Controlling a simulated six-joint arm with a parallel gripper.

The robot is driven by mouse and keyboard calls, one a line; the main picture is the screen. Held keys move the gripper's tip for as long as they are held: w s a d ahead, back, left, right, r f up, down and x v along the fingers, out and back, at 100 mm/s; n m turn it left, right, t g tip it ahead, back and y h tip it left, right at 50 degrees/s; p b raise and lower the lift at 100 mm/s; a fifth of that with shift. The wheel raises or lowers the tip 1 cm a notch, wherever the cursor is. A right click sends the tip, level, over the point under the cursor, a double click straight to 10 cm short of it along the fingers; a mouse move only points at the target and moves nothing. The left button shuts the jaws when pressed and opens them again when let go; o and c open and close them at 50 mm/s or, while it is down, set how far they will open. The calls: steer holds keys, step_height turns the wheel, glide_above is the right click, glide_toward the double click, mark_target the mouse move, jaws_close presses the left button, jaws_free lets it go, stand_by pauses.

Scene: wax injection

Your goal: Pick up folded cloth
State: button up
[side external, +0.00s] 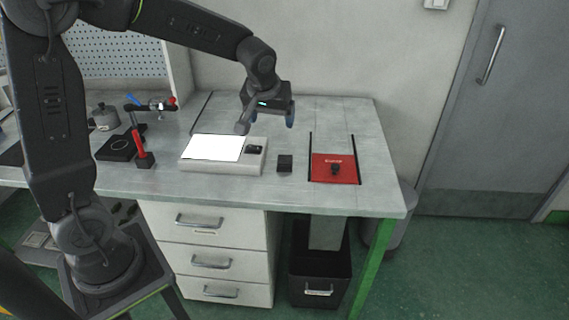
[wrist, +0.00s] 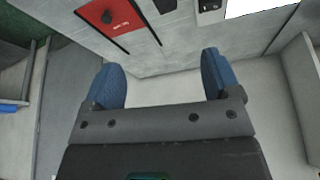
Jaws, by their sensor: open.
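My gripper (side external: 268,113) hangs above the back middle of the grey table, clear of the tabletop. In the wrist view its two blue fingertips (wrist: 161,75) stand wide apart with nothing between them. I cannot make out a folded cloth for certain in either view. A bright white flat rectangle (side external: 214,148) lies on top of a pale low box (side external: 222,168), left of and below my gripper in the side view. Its corner shows at the top right of the wrist view (wrist: 246,6). I cannot tell whether it is cloth or a lit panel.
A red plate (side external: 342,174) with a black knob lies between dark rails at the right. A small black block (side external: 285,163) sits beside the pale box. A red-handled tool (side external: 138,140) and a grey pot (side external: 105,117) stand at the left. The back right tabletop (side external: 345,112) is clear.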

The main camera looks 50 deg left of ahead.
steer(key=w+a+f+n+g, duration=0.1)
steer(key=w+a+f+n, duration=0.3)
steer(key=w+f, duration=0.5)
steer(key=m, duration=0.1)
glide_above(285, 160)
steer(key=s+d, duration=0.1)
steer(key=s, duration=0.1)
steer(key=shift+y, duration=0.4)
steer(key=f, duration=0.8)
steer(key=shift+w+d+f, duration=0.2)
steer(key=shift+w+f, duration=0.05)
steer(key=shift+x, duration=3.1)
steer(key=shift+s+d, duration=0.1)
steer(key=shift+d, duration=0.05)
steer(key=c, duration=1)
